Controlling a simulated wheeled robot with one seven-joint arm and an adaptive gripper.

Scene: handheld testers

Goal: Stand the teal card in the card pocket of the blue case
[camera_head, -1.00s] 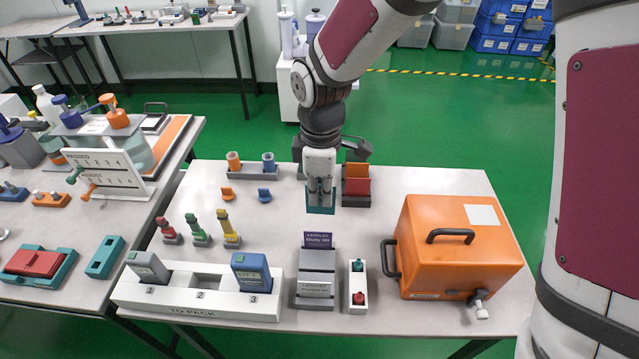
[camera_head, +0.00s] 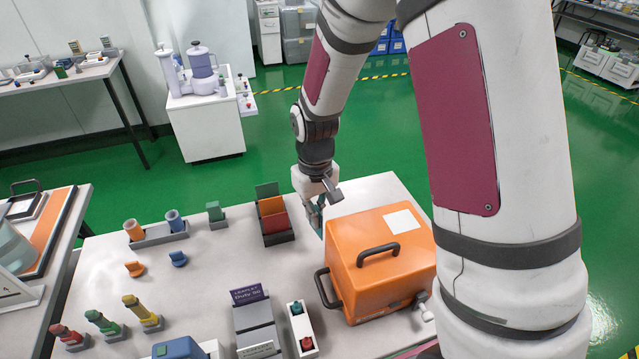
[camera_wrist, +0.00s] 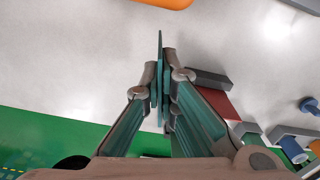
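My gripper (camera_head: 318,208) is at the far side of the table, between the card rack and the orange box. In the wrist view, the fingertips of my gripper (camera_wrist: 163,80) are closed on the thin teal card (camera_wrist: 159,50), seen edge-on. In the head view the teal card (camera_head: 317,222) shows as a small sliver below the fingers, partly hidden by the orange box. A blue boxy item (camera_head: 181,349) is cut off at the bottom edge of the head view. I cannot tell whether it is the blue case; no card pocket shows.
The orange box (camera_head: 350,280) with black handles stands close to my gripper. The card rack (camera_head: 279,238) holds green, orange and red cards to its left. A leaflet holder (camera_head: 258,325) and a small white tray (camera_head: 292,312) stand nearer. The table's middle is fairly clear (camera_head: 215,270).

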